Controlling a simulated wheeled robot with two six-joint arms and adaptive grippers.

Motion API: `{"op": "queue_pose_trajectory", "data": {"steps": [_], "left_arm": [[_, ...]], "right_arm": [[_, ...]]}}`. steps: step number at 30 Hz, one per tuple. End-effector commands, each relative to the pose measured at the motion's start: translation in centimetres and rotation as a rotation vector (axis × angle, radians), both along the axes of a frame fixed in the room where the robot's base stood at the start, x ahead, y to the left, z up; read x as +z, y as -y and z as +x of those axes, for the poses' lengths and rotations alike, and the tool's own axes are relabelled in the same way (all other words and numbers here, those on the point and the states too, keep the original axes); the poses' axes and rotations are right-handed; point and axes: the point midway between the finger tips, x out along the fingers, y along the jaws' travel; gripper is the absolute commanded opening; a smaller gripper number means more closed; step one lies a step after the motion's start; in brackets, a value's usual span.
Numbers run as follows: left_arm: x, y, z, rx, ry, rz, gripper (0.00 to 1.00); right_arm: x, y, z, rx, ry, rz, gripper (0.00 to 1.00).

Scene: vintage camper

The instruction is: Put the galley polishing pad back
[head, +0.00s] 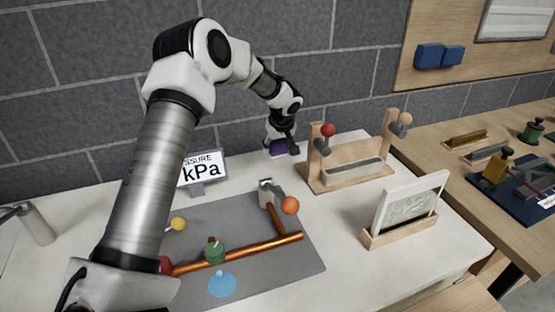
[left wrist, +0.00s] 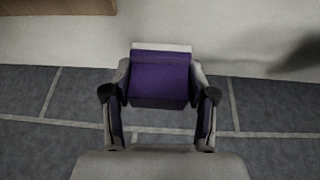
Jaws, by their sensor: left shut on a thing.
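The polishing pad is a purple block (head: 278,147), low at the back of the white counter near the grey block wall. My left gripper (head: 282,143) reaches down over it and mostly hides it in the head view. In the left wrist view the purple block (left wrist: 160,78) sits between the two fingers of my left gripper (left wrist: 160,92), which is shut on it. A pale strip (left wrist: 161,47) shows along its far edge. I cannot tell whether the pad touches the counter. My right gripper is not in view.
A wooden stand (head: 350,177) with red and tan knobs is just right of the gripper. A pressure display (head: 203,168) stands to the left. A grey mat (head: 300,262) with copper pipes lies in front. A pale plaque (head: 412,202) stands in a wooden holder at the right.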

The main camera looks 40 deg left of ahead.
Motion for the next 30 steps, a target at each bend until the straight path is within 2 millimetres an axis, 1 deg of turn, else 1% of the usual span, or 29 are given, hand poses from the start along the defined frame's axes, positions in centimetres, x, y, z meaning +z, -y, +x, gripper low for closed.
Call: {"op": "queue_pose_trajectory", "data": {"steps": [5,6,9,15,19,20,21,30], "left_arm": [[-2.5,0.0,0.0,-0.001,-0.003,0.000,0.19],[-3.3,0.0,-0.1,-0.001,-0.004,0.001,0.19],[-4.4,0.0,0.0,-0.001,0.000,0.000,0.19],[-4.5,0.0,0.0,0.000,0.001,0.000,0.19],[-4.9,0.0,0.0,0.000,0.001,0.000,0.19],[-4.8,0.0,0.0,0.000,0.001,0.000,0.67],[-4.7,0.0,0.0,0.000,0.001,0.000,0.81],[-4.7,0.0,0.0,0.000,0.001,0.000,0.82]], "right_arm": [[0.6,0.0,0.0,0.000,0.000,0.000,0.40],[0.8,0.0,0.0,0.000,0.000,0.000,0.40],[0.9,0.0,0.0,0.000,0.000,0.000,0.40],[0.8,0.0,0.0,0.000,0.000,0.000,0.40],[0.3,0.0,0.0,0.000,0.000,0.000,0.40],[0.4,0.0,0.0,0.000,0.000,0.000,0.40],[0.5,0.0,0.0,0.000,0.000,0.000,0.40],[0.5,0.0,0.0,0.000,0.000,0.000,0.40]]}}
